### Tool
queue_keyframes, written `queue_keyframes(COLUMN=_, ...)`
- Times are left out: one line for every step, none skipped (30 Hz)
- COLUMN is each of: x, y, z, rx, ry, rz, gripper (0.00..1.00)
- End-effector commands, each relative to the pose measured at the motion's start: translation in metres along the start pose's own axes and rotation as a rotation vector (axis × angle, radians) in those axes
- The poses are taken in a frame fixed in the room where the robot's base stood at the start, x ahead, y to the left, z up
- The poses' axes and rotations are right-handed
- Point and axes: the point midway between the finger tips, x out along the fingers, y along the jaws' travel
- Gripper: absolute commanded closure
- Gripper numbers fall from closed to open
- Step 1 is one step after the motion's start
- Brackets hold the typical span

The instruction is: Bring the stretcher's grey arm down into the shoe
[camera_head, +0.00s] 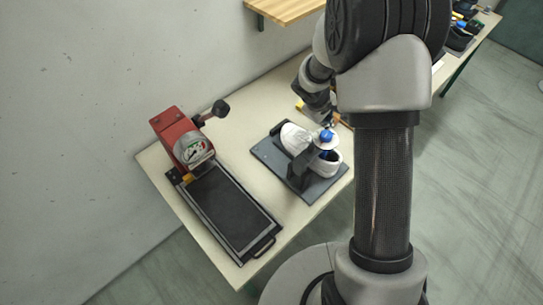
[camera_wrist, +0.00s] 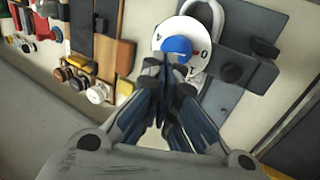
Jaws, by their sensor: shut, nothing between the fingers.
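The stretcher stands on a dark grey base plate (camera_head: 268,158) on the table. A white shoe (camera_head: 296,138) sits on it, partly hidden by a dark upright (camera_head: 301,168). A blue knob (camera_head: 326,136) on a white lettered disc stands over the shoe's right part. In the wrist view the blue knob (camera_wrist: 177,47) and the white disc (camera_wrist: 168,28) are just beyond my fingertips. My gripper (camera_wrist: 176,72) is shut and empty, close by the knob; I cannot tell if it touches. The grey arm cannot be clearly told apart from the other dark parts.
A red press (camera_head: 180,138) with a dial and a black bed (camera_head: 232,209) fills the table's left side. Brown and orange blocks (camera_wrist: 113,55) and several small round items lie left in the wrist view. My arm covers the table's right part in the head view.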

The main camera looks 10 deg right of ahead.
Motion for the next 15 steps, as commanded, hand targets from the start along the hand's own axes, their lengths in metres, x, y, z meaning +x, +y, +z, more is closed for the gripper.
queue_keyframes(x=0.002, y=0.005, z=0.001, rx=0.006, ry=-0.003, rz=-0.028, gripper=1.0)
queue_keyframes(x=0.005, y=0.006, z=0.001, rx=0.005, ry=-0.003, rz=-0.044, gripper=1.0)
queue_keyframes(x=0.009, y=0.008, z=0.001, rx=0.006, ry=-0.003, rz=-0.066, gripper=1.0)
queue_keyframes(x=0.013, y=0.009, z=0.001, rx=0.006, ry=-0.003, rz=-0.083, gripper=1.0)
queue_keyframes(x=0.015, y=0.009, z=0.001, rx=0.002, ry=-0.003, rz=-0.087, gripper=1.0)
queue_keyframes(x=0.02, y=0.01, z=0.001, rx=-0.001, ry=-0.003, rz=-0.085, gripper=1.0)
queue_keyframes(x=0.023, y=0.011, z=0.001, rx=-0.001, ry=-0.003, rz=-0.084, gripper=1.0)
queue_keyframes(x=0.026, y=0.012, z=0.001, rx=-0.001, ry=-0.003, rz=-0.084, gripper=1.0)
queue_keyframes(x=0.03, y=0.014, z=0.001, rx=-0.001, ry=-0.003, rz=-0.083, gripper=1.0)
queue_keyframes(x=0.034, y=0.015, z=0.001, rx=-0.002, ry=-0.003, rz=-0.082, gripper=1.0)
queue_keyframes(x=0.038, y=0.016, z=0.001, rx=-0.002, ry=-0.004, rz=-0.083, gripper=1.0)
queue_keyframes(x=0.043, y=0.018, z=0.001, rx=-0.001, ry=-0.003, rz=-0.082, gripper=1.0)
queue_keyframes(x=0.048, y=0.018, z=0.001, rx=-0.001, ry=-0.003, rz=-0.082, gripper=1.0)
queue_keyframes(x=0.052, y=0.019, z=0.001, rx=-0.001, ry=-0.004, rz=-0.082, gripper=1.0)
queue_keyframes(x=0.058, y=0.021, z=0.001, rx=-0.001, ry=-0.003, rz=-0.081, gripper=1.0)
